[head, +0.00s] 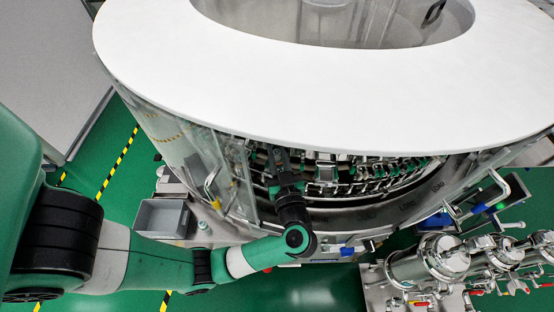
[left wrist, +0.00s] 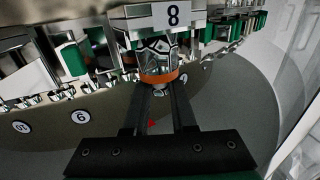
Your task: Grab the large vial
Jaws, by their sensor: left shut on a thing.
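My left gripper (head: 280,160) reaches through the opening in the side of the rotary washer (head: 320,90). In the left wrist view my left gripper (left wrist: 160,84) is shut on a clear glass vial (left wrist: 158,58) with an orange band at its lower end. The vial sits directly below a metal block (left wrist: 165,17) marked 8, and its upper end is hidden there. I cannot tell whether it is still seated in the block. In the head view the vial is too small to make out. My right gripper is not in view.
Metal and green holders (left wrist: 75,58) line the carousel on both sides of the vial. Spiky nozzles and numbered discs (left wrist: 81,117) run along the ring below.

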